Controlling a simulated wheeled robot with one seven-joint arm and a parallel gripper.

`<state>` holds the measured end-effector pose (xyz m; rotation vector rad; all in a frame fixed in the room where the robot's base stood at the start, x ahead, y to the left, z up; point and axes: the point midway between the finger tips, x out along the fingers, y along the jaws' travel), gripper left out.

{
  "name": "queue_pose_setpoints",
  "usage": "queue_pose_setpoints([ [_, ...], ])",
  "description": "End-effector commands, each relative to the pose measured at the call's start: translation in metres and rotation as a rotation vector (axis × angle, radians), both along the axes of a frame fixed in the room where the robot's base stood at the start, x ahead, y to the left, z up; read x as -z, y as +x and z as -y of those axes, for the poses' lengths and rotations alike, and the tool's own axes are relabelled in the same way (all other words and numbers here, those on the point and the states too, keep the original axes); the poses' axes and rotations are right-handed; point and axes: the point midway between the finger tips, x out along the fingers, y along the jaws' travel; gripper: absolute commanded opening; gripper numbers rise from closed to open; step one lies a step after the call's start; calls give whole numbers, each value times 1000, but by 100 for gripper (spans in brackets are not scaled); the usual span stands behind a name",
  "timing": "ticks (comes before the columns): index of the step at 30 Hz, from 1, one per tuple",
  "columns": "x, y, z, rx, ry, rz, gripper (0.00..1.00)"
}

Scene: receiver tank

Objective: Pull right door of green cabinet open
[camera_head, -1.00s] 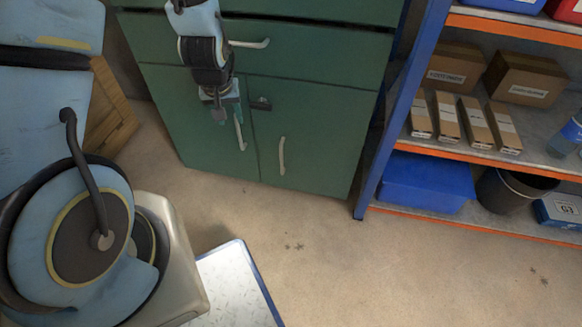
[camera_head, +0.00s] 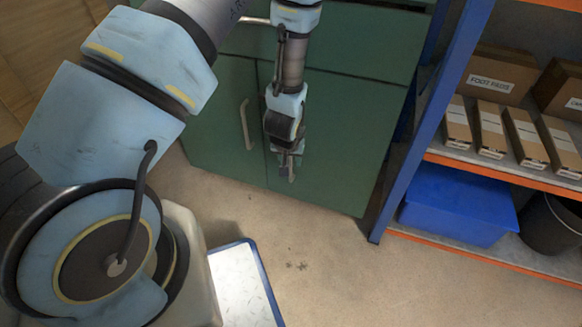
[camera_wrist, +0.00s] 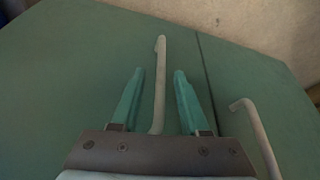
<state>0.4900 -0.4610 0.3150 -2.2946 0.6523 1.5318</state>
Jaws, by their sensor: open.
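The green cabinet (camera_head: 340,110) stands ahead with both lower doors closed. The right door (camera_head: 335,150) has a pale vertical handle, mostly hidden behind my gripper (camera_head: 287,166) in the head view. In the wrist view, my gripper (camera_wrist: 158,97) is open, and the right door's handle (camera_wrist: 160,75) lies between its two teal fingers with a gap on each side. The left door's handle (camera_head: 245,124) shows to the left in the head view; in the wrist view it is at the lower right (camera_wrist: 252,125), beyond the door seam.
A blue-posted shelf rack (camera_head: 425,130) stands close to the cabinet's right side, with cardboard boxes (camera_head: 492,75) and a blue bin (camera_head: 458,205). A white, blue-edged panel (camera_head: 240,285) is at the lower middle. The floor (camera_head: 330,260) before the cabinet is clear.

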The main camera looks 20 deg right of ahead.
Motion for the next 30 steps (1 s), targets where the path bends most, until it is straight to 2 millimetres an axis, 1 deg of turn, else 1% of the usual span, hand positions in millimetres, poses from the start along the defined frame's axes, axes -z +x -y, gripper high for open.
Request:
queue_pose_setpoints([
  [1, 10, 3, 1, 0, 1, 0, 45],
  [6, 25, 9, 5, -1, 0, 0, 45],
  [10, 28, 10, 6, -2, 0, 0, 45],
  [17, 28, 10, 6, -1, 1, -1, 45],
  [20, 28, 10, 6, -1, 1, -1, 36],
  [27, 28, 10, 6, -1, 0, 0, 9],
  [30, 28, 10, 6, -1, 1, -1, 0],
])
